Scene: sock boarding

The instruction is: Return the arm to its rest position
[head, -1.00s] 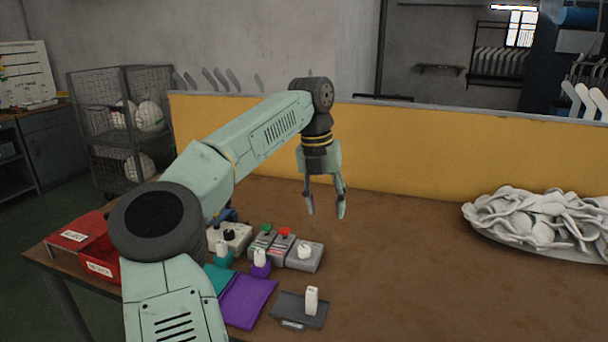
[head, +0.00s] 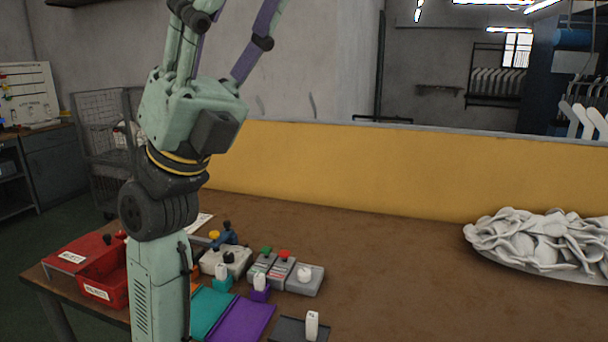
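My gripper (head: 228,28) is raised high at the top left of the head view, pointing up. Its two fingers stand well apart with nothing seen between them. The fingertips are cut off by the top edge. My arm rises nearly upright below it, over the left part of the brown table (head: 400,290), and hides some of what lies behind it. The gripper is clear of the table and everything on it.
Left on the table are red bins (head: 98,292), control boxes with red and green buttons (head: 280,270), a teal mat (head: 208,312), a purple mat (head: 240,320) and a dark stand (head: 288,330). A white pile (head: 540,242) lies right. A yellow partition (head: 380,168) runs behind. The table's middle is clear.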

